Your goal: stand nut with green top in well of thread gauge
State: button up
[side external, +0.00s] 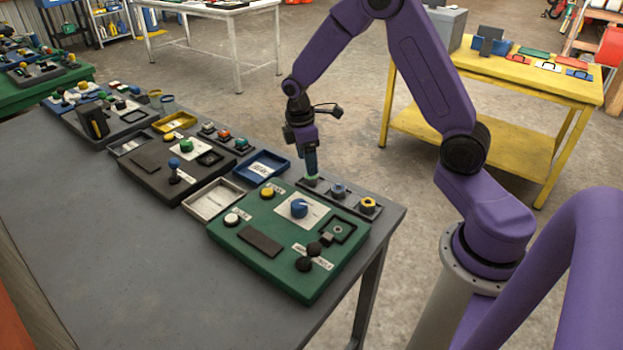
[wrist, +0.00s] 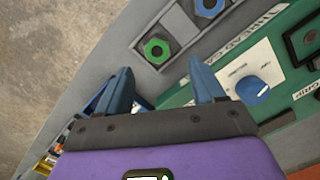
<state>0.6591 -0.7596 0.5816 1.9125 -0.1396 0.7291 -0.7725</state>
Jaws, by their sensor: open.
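The nut with the green top (wrist: 157,50) sits in a dark grey rack (side external: 352,200), at the end nearest my gripper. It shows in the side view (side external: 311,179) just below my fingertips. My gripper (side external: 311,172) is open and empty. In the wrist view my gripper (wrist: 164,78) has its two blue fingers spread, with the green nut ahead of the gap between them. The thread gauge looks to be the green panel (side external: 225,235), beside the rack. Its black square well (side external: 351,237) is near the panel's right corner; a small grey part shows inside it.
A blue-topped nut (side external: 338,188) and a yellow-topped nut (side external: 368,204) share the rack. The panel carries a blue knob (side external: 299,208), buttons and black knobs (side external: 304,264). Blue (side external: 264,167) and white (side external: 213,200) trays lie to the left. The front of the grey table is clear.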

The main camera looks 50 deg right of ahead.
aim_at(311, 179)
jog(key=shift+s+d+f, duration=0.1)
jog(key=shift+d+f, duration=0.1)
jog(key=shift+f, duration=0.65)
jog(key=shift+s+d+f, duration=0.1)
jog(key=shift+d+f, duration=0.05)
jog(key=shift+f, duration=0.7)
jog(key=shift+d+f, duration=0.2)
jog(key=shift+f, duration=0.65)
grip_shut()
jog(key=shift+r, duration=0.15)
